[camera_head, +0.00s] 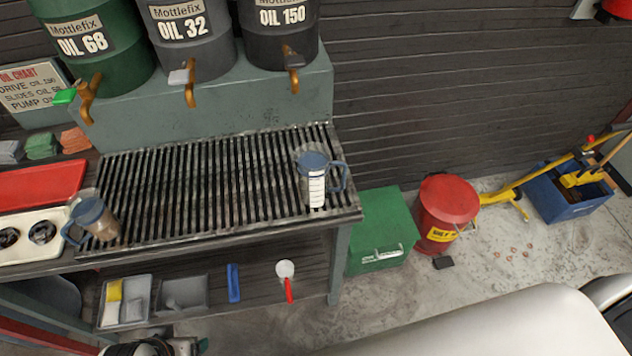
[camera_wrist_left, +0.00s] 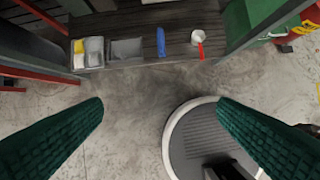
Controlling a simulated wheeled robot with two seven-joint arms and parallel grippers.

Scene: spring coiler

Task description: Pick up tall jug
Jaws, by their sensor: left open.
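Two clear jugs with blue-grey rims and handles stand on the slatted drain grate (camera_head: 200,185). The right jug (camera_head: 314,183) has a white scale strip and its handle points right; it looks the taller and slimmer of the two. The left jug (camera_head: 97,218) is at the grate's front left corner, with its handle to the left and brownish contents or grime low down. My left gripper (camera_wrist_left: 160,118) is open and empty in the left wrist view, its green fingers wide apart above the floor. No jug shows in that view. My right gripper is not in view.
Oil drums (camera_head: 190,40) with taps stand behind the grate. The lower shelf holds grey bins (camera_head: 182,294), a blue object (camera_head: 233,283) and a red-handled scoop (camera_head: 286,270). A green box (camera_head: 383,232) and red can (camera_head: 446,208) stand right of the bench.

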